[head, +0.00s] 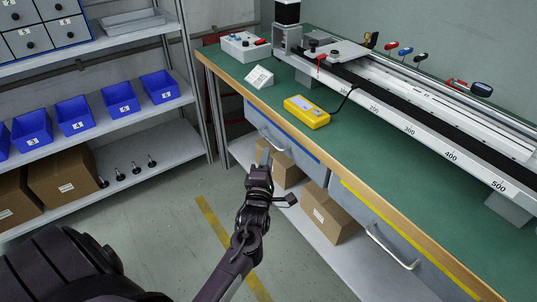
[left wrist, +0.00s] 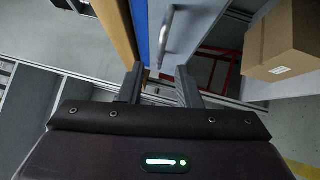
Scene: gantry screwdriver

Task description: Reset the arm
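My left gripper (head: 264,152) is in front of the workbench, close to the drawer with the blue strip (head: 285,132). In the left wrist view its two fingers (left wrist: 158,76) stand apart with nothing between them. The metal handle (left wrist: 168,36) of that drawer lies beyond the fingertips, and I cannot tell that they touch it. In the head view the gripper partly covers the drawer front. My right gripper is in neither view.
The green workbench (head: 375,160) carries a linear rail (head: 410,115), a yellow device (head: 307,111) and a control box (head: 245,46). Cardboard boxes (head: 330,214) sit on its lower shelf. A shelf with blue bins (head: 76,116) stands at left. Floor between is clear.

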